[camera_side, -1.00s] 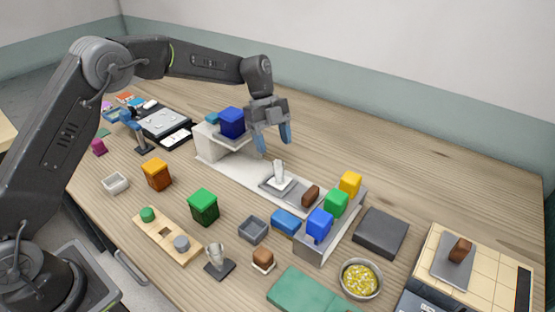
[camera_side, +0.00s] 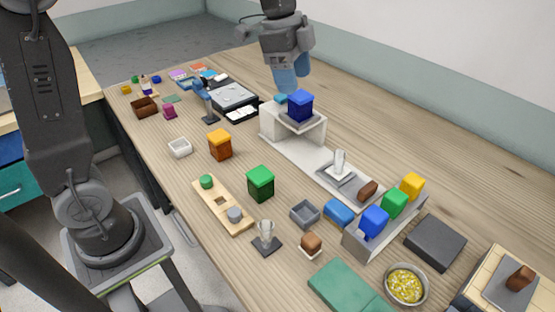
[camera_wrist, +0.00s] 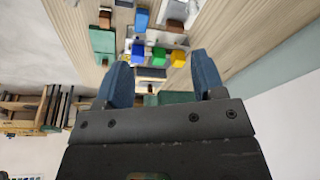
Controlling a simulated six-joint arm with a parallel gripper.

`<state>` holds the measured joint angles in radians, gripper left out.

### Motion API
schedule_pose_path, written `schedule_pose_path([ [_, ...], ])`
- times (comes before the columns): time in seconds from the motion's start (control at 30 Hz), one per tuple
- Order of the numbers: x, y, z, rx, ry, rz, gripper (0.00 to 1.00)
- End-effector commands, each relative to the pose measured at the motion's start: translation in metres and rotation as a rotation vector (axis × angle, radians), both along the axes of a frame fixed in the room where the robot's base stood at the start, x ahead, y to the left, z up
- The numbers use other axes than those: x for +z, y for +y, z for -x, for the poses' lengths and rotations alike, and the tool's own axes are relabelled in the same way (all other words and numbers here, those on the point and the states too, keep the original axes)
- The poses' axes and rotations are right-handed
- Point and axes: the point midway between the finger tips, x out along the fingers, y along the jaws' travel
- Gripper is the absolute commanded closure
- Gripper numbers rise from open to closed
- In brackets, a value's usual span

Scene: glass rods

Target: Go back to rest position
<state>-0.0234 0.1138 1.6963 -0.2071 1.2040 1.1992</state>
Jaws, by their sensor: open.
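My gripper (camera_side: 288,78) is raised at the top of the side view, above and behind the white stand that carries a blue box (camera_side: 300,106). Its two blue fingers point down with nothing visible in them. In the wrist view my gripper (camera_wrist: 158,85) shows its fingers spread wide with an empty gap between them. The table is seen beyond the fingers there.
A white stand (camera_side: 285,140) has a small white piece (camera_side: 340,162) on its base. A grey tray (camera_side: 415,222) holds blue, green and yellow cubes. A bowl of yellow bits (camera_side: 406,285) and a dark grey block (camera_side: 436,243) are nearby. Bare wood lies along the back right.

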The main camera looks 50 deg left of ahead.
Motion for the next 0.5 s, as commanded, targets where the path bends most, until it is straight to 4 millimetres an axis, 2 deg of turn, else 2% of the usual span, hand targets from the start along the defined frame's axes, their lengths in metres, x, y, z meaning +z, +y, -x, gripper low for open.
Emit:
schedule_pose_path([
  [0.03,0.007,0.001,0.022,0.092,-0.019,-0.004,0.37],
  [0.23,0.011,0.009,0.096,0.476,-0.082,0.014,0.37],
  [0.4,-0.004,0.015,0.153,0.779,-0.147,0.072,0.37],
  [0.5,-0.017,0.018,0.178,0.919,-0.177,0.113,0.37],
])
